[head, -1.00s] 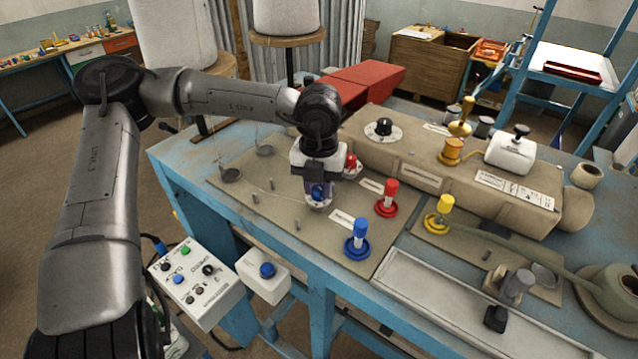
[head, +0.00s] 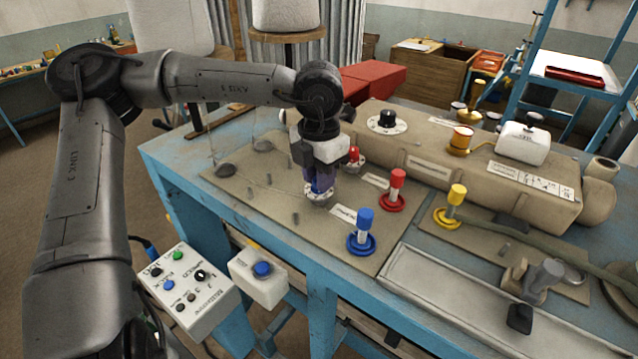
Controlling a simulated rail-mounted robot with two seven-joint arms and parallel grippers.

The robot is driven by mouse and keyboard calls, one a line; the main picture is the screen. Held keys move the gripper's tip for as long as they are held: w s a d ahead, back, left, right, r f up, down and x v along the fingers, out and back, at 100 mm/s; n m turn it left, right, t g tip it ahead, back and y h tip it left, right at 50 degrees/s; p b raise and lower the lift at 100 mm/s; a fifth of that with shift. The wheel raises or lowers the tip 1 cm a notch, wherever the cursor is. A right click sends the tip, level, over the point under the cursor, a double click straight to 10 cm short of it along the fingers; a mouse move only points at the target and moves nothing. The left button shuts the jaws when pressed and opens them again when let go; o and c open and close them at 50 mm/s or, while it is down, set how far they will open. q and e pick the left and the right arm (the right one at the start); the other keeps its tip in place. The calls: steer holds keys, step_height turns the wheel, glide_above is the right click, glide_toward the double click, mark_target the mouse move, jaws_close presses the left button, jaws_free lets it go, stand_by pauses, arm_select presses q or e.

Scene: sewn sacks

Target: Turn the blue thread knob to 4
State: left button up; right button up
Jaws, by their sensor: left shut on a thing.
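The blue thread knob (head: 316,188) sits on a small pale round dial (head: 318,197) on the tan plate at the near side of the sewing machine. My left gripper (head: 317,186) points down over it and is shut on the knob, whose top is mostly hidden between the fingers. The dial's numbers are too small to read and partly covered. A label plate (head: 345,214) lies just right of the dial. My right gripper is not in view.
A red knob (head: 354,155) stands close behind the gripper. Blue (head: 361,231), red (head: 396,190) and yellow (head: 453,206) pegs stand to the right. The tan machine body (head: 440,160) lies behind. A control box (head: 205,300) is at front left.

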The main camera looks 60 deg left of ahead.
arm_select(q)
steer(key=shift+m+b, duration=0.5)
steer(key=shift+m, duration=0.6)
steer(key=o, duration=0.9)
steer(key=shift+o, duration=0.2)
steer(key=shift+r, duration=0.55)
step_height(320, 180, up, 13)
steer(key=b, duration=0.1)
steer(key=shift+f, duration=0.1)
